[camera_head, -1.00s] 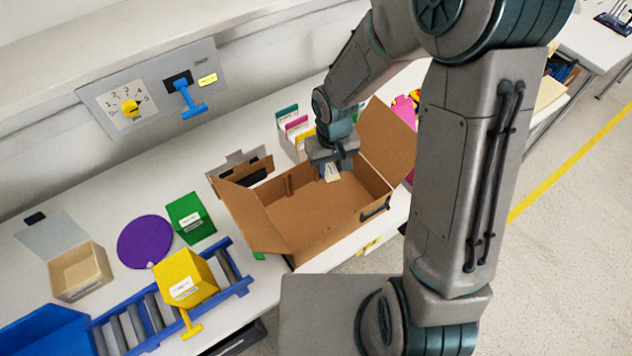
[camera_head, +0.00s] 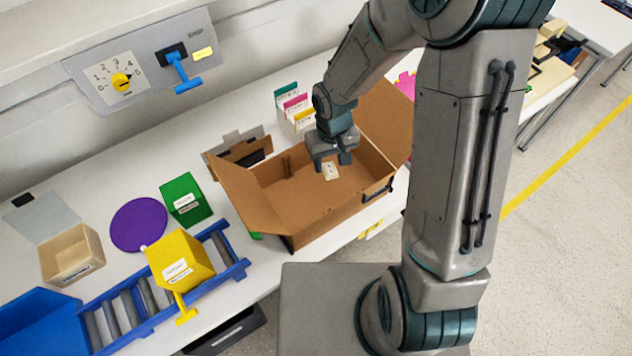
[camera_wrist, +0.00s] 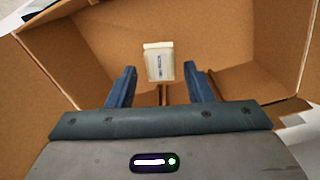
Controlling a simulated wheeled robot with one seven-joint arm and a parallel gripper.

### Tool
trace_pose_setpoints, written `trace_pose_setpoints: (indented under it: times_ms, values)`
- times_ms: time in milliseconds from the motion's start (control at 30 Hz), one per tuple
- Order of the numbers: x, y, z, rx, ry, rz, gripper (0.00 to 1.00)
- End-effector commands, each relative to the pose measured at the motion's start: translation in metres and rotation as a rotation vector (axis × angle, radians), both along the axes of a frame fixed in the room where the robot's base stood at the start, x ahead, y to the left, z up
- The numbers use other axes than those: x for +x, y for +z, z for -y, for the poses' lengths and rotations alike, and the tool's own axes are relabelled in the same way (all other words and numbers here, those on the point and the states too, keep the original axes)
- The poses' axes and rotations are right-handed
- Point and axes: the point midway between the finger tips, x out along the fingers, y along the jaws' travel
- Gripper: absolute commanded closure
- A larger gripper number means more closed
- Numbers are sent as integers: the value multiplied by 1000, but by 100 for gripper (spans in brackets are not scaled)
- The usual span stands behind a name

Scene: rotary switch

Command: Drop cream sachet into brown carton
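The brown carton (camera_head: 300,212) stands open on the table with its flaps spread. The cream sachet (camera_head: 331,171) is inside the carton's outline, below my gripper (camera_head: 331,160). In the wrist view the sachet (camera_wrist: 159,62) shows beyond and between the fingertips, with clear gaps on both sides. My gripper's two blue fingers (camera_wrist: 160,82) are spread apart and hold nothing. I cannot tell whether the sachet is still falling or rests on the carton floor.
A yellow box (camera_head: 180,262) sits on the blue roller rack (camera_head: 228,262). A green box (camera_head: 186,200), purple disc (camera_head: 139,225) and small tan box (camera_head: 72,256) lie left of the carton. A wall panel with a yellow knob (camera_head: 121,82) and blue lever (camera_head: 181,72) is behind.

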Motion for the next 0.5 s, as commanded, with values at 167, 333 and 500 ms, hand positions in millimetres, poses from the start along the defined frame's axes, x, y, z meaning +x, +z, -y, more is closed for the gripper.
trace_pose_setpoints:
  times_ms: [167,333,500]
  values:
    - [0,0,0,0,0,0,43]
    - [0,1,0,0,0,1,43]
    - [1,16,0,0,-2,4,43]
